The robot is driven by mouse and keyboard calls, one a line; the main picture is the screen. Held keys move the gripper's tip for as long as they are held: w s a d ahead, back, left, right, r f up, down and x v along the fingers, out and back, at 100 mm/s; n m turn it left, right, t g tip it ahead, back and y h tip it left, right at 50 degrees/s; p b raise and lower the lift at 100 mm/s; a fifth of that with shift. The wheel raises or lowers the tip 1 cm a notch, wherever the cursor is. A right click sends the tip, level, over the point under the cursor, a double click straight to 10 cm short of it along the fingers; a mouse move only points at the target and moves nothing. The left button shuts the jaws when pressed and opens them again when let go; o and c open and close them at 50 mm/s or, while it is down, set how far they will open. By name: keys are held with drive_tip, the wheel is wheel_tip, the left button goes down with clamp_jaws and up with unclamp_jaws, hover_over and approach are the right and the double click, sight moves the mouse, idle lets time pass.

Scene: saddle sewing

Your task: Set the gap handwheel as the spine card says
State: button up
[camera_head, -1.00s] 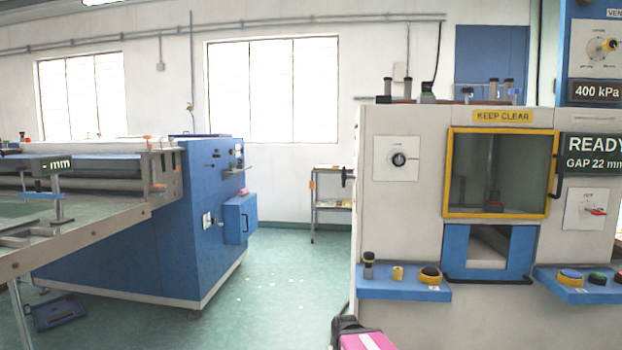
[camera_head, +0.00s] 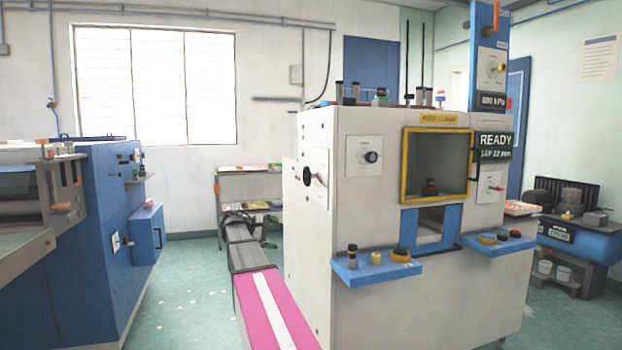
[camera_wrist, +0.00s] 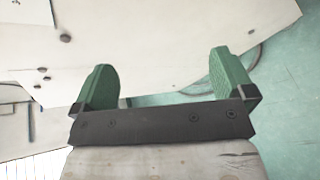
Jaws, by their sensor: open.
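The cream press (camera_head: 320,270) stands right of centre in the head view, with a display (camera_head: 495,146) reading READY and GAP 22 mm. A dark knob with a handle (camera_head: 309,177) sits on its left side panel. A round dial (camera_head: 370,156) on a white plate is on its front. I cannot tell which is the gap handwheel. No spine card can be made out. My gripper (camera_wrist: 163,85) is open and empty, its green fingers wide apart in the wrist view. In the head view it is at the far end of my arm, left of the press, apart from the knob.
A blue machine (camera_head: 60,240) stands at the left. A shelf rack (camera_head: 232,185) with papers is behind my gripper. Blue button ledges (camera_head: 350,270) jut from the press front. A workbench (camera_head: 580,235) is at the right.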

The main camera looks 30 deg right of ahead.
sight(304, 177)
drive_tip(key=w+d+r+g+h, duration=0.1)
drive_tip(key=d+r+g+h, duration=0.15)
drive_tip(key=r, duration=0.75)
drive_tip(key=w+d+r+g+h, duration=0.15)
drive_tip(key=d+r, duration=0.25)
drive_tip(key=r, duration=0.7)
drive_tip(key=x, duration=1.1)
drive_tip(key=c, duration=0.6)
